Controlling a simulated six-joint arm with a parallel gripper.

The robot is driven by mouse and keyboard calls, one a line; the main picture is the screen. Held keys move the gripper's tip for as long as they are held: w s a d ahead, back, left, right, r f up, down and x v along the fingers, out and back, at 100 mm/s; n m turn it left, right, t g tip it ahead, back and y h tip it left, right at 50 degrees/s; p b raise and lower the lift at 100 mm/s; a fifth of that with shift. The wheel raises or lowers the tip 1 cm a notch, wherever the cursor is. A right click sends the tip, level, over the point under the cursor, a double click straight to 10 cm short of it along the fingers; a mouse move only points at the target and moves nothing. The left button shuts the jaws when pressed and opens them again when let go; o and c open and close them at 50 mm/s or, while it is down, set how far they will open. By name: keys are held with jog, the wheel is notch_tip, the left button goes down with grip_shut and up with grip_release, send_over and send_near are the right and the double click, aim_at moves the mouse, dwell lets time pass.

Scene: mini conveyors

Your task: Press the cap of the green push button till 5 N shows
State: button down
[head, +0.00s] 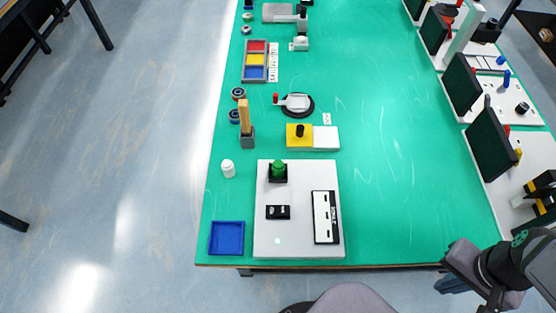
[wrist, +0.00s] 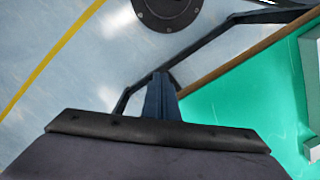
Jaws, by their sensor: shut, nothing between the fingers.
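The green push button (head: 278,168) stands upright on a black square base near the far left corner of a white board (head: 297,247). A black-framed display panel (head: 325,217) lies on the same board, to the right; its reading is too small to make out. My gripper (wrist: 160,85) is shut and empty in the wrist view, well away from the button. It points at the floor beside the table edge. In the head view my arm is at the lower right, and the gripper's fingertips cannot be made out there.
A small black switch block (head: 278,212) sits on the board below the button. A blue tray (head: 227,238) and a white bottle (head: 228,168) are left of the board. A yellow-and-white block (head: 325,138) stands behind it.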

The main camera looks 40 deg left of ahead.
jog(key=w+a+r+n+p, duration=0.1)
jog(key=a+r+n+p, duration=0.1)
jog(key=w+a+r+n+h+p, duration=0.1)
jog(key=a+r+n+p, duration=0.1)
jog(key=a, duration=0.1)
jog(key=w+a+r+n+h+p, duration=0.1)
jog(key=w+a+r+n+p, duration=0.1)
jog(key=a+n, duration=0.1)
jog(key=shift+r+p, duration=0.3)
jog(key=shift+p, duration=0.05)
jog(key=w+a+r+n+t+h+p, duration=0.1)
jog(key=a+r+n+p, duration=0.25)
jog(key=a, duration=0.25)
jog(key=a+r+n+t+h+p, duration=0.1)
jog(key=a+r+n+t+p, duration=0.2)
jog(key=a, duration=0.4)
notch_tip(320, 180, up, 6)
jog(key=n+t+y+p, duration=0.3)
jog(key=n+t+p, duration=0.2)
jog(key=n+p, duration=0.5)
send_over(273, 168)
jog(key=b, duration=0.2)
jog(key=n, duration=0.2)
jog(key=shift+m, duration=0.25)
jog(key=shift+f, duration=0.15)
jog(key=shift+f+b, duration=3.1)
jog(key=shift+f, duration=1.25)
jog(key=shift+f, duration=0.1)
jog(key=shift+f+b, duration=0.3)
